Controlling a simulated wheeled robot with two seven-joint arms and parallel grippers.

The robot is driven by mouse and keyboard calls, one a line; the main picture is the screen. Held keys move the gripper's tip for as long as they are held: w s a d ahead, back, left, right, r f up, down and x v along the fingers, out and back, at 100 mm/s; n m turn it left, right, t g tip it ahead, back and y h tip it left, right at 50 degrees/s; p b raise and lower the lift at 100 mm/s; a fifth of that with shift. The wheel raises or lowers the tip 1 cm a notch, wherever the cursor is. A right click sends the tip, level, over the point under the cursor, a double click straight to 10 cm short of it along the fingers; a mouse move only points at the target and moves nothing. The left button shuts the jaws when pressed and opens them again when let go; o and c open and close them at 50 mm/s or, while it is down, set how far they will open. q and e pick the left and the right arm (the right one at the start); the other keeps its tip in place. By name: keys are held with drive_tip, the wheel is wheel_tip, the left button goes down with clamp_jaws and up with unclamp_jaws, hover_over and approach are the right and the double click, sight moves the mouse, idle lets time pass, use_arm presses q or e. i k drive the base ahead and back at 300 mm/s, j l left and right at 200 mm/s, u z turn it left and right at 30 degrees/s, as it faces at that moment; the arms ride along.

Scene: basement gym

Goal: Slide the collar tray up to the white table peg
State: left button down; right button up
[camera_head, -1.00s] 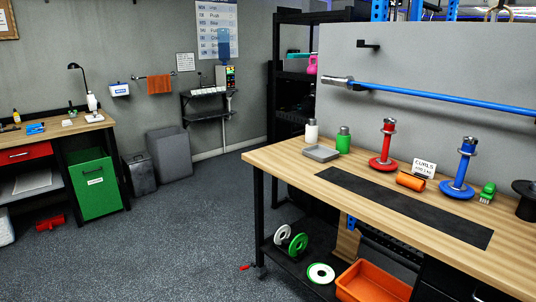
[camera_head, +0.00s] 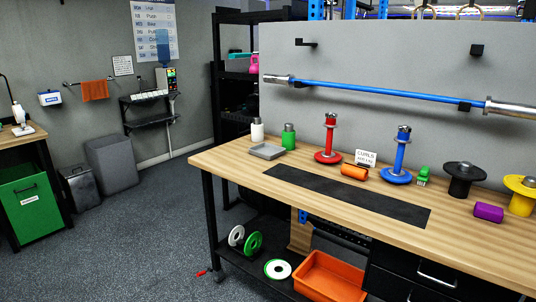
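A shallow grey square tray (camera_head: 267,151), likely the collar tray, lies near the left end of the wooden workbench (camera_head: 228,159). It looks empty. Neither of my grippers is in view.
A black mat (camera_head: 345,194) covers the bench's middle.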

sight(269, 152)
drive_tip(key=i+j+z, duration=0.1)
drive_tip(key=z, duration=0.9)
drive_tip(key=i+j+z, duration=0.15)
drive_tip(key=j+z, duration=0.2)
drive_tip(key=j, duration=0.15)
drive_tip(key=j+z, duration=0.35)
drive_tip(key=j, duration=0.2)
drive_tip(key=j+z, duration=0.35)
drive_tip(key=j, duration=0.95)
drive_tip(key=j+z, duration=0.15)
drive_tip(key=j, duration=0.6)
drive_tip(key=k+j, duration=0.15)
drive_tip(key=j, duration=0.6)
drive_tip(key=j+z, duration=0.1)
drive_tip(key=j, duration=0.6)
drive_tip(key=k, duration=0.05)
